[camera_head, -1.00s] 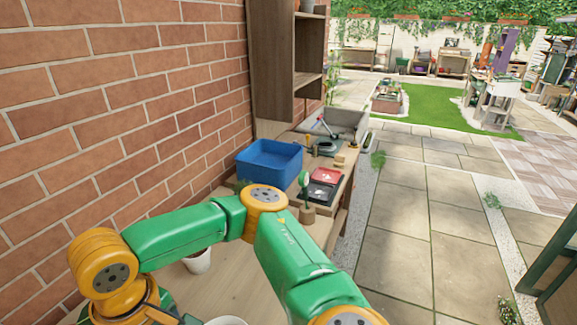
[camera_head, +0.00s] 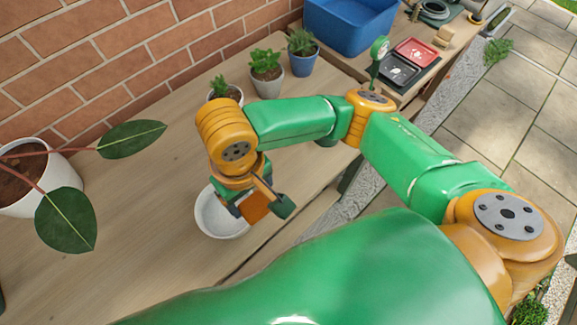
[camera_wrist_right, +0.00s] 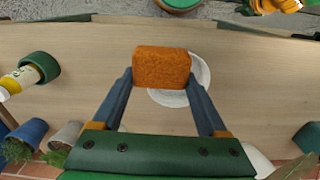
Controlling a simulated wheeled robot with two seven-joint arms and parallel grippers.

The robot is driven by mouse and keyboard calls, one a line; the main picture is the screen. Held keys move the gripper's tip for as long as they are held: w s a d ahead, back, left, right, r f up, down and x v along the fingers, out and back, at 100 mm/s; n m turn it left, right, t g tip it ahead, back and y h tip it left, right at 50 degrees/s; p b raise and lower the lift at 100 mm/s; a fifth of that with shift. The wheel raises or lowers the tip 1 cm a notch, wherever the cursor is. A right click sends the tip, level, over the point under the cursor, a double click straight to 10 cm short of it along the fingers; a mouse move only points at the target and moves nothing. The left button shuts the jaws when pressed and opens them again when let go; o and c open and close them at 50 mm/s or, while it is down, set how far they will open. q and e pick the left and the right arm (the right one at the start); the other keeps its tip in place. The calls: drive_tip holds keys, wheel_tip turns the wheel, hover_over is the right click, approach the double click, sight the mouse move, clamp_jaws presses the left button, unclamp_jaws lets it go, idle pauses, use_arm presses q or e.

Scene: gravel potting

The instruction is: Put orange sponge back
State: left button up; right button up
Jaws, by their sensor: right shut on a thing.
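The orange sponge (camera_head: 256,207) is held in my right gripper (camera_head: 264,199), above the white bowl (camera_head: 219,224) in the head view. In the right wrist view the sponge (camera_wrist_right: 161,67) sits between the two fingertips of the right gripper (camera_wrist_right: 161,80). The bowl (camera_wrist_right: 202,77) shows partly behind and below the sponge there. The sponge hides part of the bowl. My left gripper is not in view.
A white pot (camera_head: 45,190) with a large-leaved plant stands at the left. Small potted plants (camera_head: 266,75) stand along the brick wall. A blue bin (camera_head: 350,27) and black-and-red trays (camera_head: 400,68) are at the back. The wooden table (camera_head: 130,260) is clear around the bowl.

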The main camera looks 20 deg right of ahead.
drive_tip(key=shift+s+a+f, duration=0.2)
drive_tip(key=shift+s+a, duration=0.05)
drive_tip(key=shift+a, duration=0.2)
drive_tip(key=shift+s+a+f, duration=0.15)
drive_tip(key=shift+s+a, duration=0.1)
drive_tip(key=shift+a, duration=0.2)
drive_tip(key=shift+a+f, duration=0.2)
drive_tip(key=b, duration=0.3)
approach(275, 179)
drive_tip(key=s+a, duration=0.2)
drive_tip(key=s, duration=0.1)
drive_tip(key=w+f, duration=0.1)
drive_tip(key=d+f, duration=0.1)
drive_tip(key=w+f, duration=0.1)
drive_tip(key=shift+w+d, duration=0.3)
drive_tip(key=shift+w, duration=0.1)
drive_tip(key=f, duration=0.3)
drive_tip(key=shift+w+d+f+p, duration=0.2)
drive_tip(key=shift+d+p, duration=0.05)
drive_tip(key=shift+p, duration=0.05)
drive_tip(key=shift+f, duration=0.2)
drive_tip(key=o, duration=1.2)
drive_tip(key=shift+r, duration=0.1)
